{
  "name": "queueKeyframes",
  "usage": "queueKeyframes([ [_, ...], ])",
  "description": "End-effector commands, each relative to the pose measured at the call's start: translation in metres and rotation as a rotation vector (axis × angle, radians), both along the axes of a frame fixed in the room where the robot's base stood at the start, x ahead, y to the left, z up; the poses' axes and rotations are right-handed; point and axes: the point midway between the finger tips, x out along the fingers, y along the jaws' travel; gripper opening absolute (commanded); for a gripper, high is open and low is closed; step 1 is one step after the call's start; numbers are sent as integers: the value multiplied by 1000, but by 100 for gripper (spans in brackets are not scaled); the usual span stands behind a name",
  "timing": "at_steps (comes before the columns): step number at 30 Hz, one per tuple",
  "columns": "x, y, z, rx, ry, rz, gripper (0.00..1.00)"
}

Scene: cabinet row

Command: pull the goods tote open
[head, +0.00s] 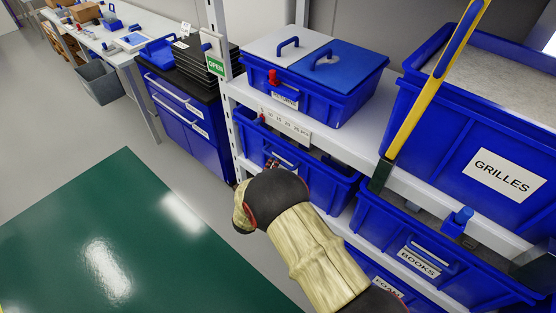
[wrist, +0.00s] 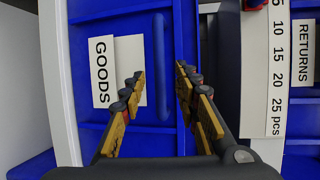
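The goods tote (wrist: 140,130) is a blue bin with a white GOODS label (wrist: 101,72) and a blue bar handle (wrist: 159,55). In the head view the tote (head: 327,185) sits on the shelf level below the top bins, partly hidden by my arm. My gripper (wrist: 158,85) faces the tote's front with its fingers apart, one on each side of the handle in the wrist view. Nothing is clamped between the fingers; whether they touch the tote cannot be told. In the head view my gripper (head: 272,164) is small, just in front of the tote.
A RETURNS bin (head: 340,101) stands on the shelf above, with a scale strip (head: 285,124) below. GRILLES (head: 465,140) and BOOKS (head: 385,235) bins stand right, near a yellow-blue upright bar (head: 425,100). A blue cabinet (head: 190,135) stands left. The green floor area (head: 110,230) is clear.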

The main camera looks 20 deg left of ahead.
Motion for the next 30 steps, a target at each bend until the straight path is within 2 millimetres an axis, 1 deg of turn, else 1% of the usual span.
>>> queueKeyframes([
  [1, 9, -2, -4, -1, 0, -3, 32],
  [6, 35, -1, -9, -1, 1, -2, 32],
  [12, 55, 0, -12, -2, 1, 0, 32],
  [16, 60, 0, -12, -2, 2, 1, 32],
  [23, 60, 0, -11, -3, 2, 3, 32],
  [30, 60, 0, -12, -3, 2, 2, 18],
])
